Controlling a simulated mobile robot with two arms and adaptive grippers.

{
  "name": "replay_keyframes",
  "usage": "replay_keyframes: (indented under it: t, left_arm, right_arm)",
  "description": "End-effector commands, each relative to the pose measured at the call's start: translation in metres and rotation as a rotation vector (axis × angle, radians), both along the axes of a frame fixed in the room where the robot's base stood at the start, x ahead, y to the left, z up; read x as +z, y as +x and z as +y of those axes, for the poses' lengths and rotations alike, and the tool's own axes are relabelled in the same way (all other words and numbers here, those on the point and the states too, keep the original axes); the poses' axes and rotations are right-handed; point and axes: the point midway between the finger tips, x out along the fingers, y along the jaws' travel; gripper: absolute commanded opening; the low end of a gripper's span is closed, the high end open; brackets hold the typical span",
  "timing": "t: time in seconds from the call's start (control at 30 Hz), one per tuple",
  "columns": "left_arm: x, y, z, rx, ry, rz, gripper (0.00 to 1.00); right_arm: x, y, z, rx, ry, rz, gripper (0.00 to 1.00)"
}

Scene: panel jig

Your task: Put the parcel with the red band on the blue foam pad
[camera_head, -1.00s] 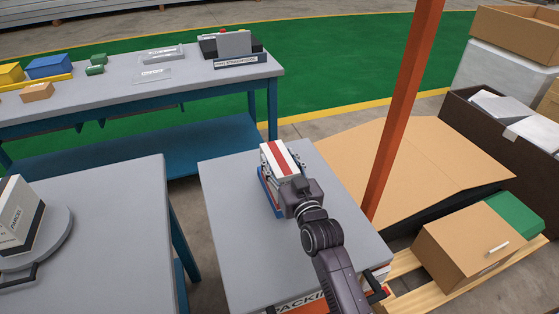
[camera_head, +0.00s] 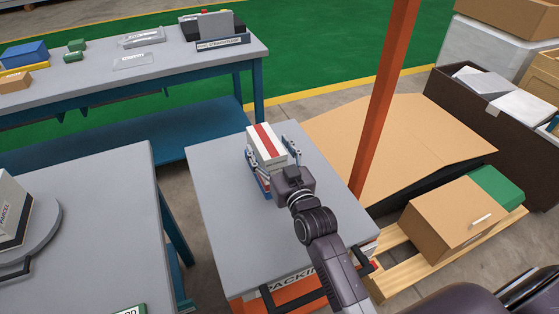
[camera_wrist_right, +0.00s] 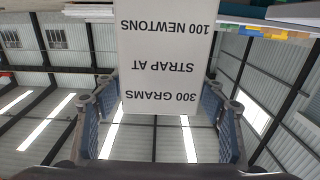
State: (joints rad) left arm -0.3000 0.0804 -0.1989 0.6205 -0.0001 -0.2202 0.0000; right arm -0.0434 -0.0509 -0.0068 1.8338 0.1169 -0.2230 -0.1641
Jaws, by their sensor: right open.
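The white parcel with the red band (camera_head: 265,140) sits at the blue foam pad (camera_head: 262,188) on the grey packing table; only a blue strip of the pad shows, and the contact under the parcel is hidden. My right gripper (camera_head: 270,152) is open, with one finger on each side of the parcel. In the right wrist view the parcel's white printed face (camera_wrist_right: 165,50) lies between the spread blue finger pads (camera_wrist_right: 163,100). My left gripper is not in view.
The packing table (camera_head: 225,215) is otherwise mostly clear. An orange post (camera_head: 385,95) stands close on its right. Another parcel (camera_head: 12,210) sits on a round turntable (camera_head: 45,232) at left. A cardboard box (camera_head: 450,215) rests on a pallet at right.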

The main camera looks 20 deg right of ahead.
Motion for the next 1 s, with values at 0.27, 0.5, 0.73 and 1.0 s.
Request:
replay_keyframes:
  t: [0.27, 0.5, 0.73, 1.0]
  left_arm:
    - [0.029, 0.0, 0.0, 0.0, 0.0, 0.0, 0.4]
    - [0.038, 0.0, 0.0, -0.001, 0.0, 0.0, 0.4]
    - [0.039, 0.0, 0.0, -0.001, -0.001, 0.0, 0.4]
    - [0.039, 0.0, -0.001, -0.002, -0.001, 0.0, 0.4]
  right_arm:
    - [0.003, -0.057, -0.001, 0.002, -0.001, 0.004, 0.65]
    - [0.002, -0.088, -0.002, 0.001, -0.001, 0.001, 0.65]
    - [0.002, -0.095, -0.003, 0.001, 0.0, -0.002, 0.65]
    - [0.001, -0.095, -0.003, 0.001, 0.0, -0.001, 0.65]
